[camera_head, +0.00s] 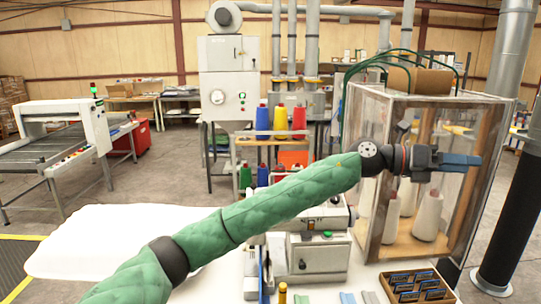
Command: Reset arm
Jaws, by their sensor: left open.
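My left arm, in a green quilted sleeve, crosses the view from the bottom left up to the right. My left gripper (472,160) is at its end, in front of the glass-sided cabinet (372,135). It is open, with dark blue fingers pointing right, and nothing shows between them. I cannot tell how far it is from the cabinet. My right gripper is not in view. A white pillow-like cloth (110,237) lies flat at the left, partly behind my arm.
White cones (428,215) stand inside the cabinet. A white machine (318,255) sits on the table beneath my forearm. A divided wooden box (418,287) is at the front right. Colored thread spools (280,118) stand on a rack behind. A black post (515,215) rises at the right.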

